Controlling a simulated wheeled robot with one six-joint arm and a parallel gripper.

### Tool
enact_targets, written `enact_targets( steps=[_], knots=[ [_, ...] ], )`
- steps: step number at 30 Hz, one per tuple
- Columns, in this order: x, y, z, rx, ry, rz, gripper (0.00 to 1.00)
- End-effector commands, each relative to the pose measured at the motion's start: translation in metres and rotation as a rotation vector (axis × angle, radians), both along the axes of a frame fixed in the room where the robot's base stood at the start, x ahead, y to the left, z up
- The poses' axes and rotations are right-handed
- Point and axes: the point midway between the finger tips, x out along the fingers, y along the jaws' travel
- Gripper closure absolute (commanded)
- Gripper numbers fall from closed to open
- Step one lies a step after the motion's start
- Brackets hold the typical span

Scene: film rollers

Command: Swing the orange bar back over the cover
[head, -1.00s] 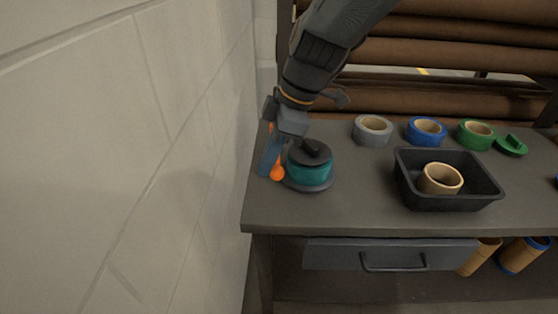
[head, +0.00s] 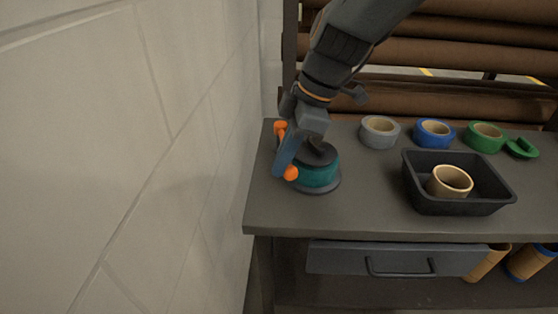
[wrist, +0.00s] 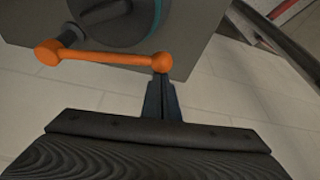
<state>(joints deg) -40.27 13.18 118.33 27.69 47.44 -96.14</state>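The orange bar (wrist: 105,57) stands out beside the round teal cover (head: 318,177), on its left, and is not over it. In the wrist view the bar runs across below the cover's dark top (wrist: 112,15), with a round orange knob at each end. My gripper (wrist: 160,80) is shut, its fingers together at the bar's right-hand knob (wrist: 162,62). The fingertips look close to or touching that knob; I cannot see a grip around it. In the head view my gripper (head: 285,168) hides the middle of the bar.
A white block wall (head: 150,150) stands close to the left of the grey bench (head: 350,215). To the right are a black tray (head: 455,208) holding a tan ring (head: 450,182), and grey (head: 380,133), blue (head: 434,134) and green (head: 485,137) tape rolls behind.

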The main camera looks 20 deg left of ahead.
Motion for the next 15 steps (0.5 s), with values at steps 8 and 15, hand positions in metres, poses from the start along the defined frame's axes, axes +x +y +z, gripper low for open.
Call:
enact_targets(
  steps=[8, 15],
  knots=[
    [0.007, -0.014, 0.042, -0.002, -0.010, 0.000, 1.00],
    [0.007, -0.019, 0.078, -0.003, -0.005, 0.011, 1.00]
  ],
)
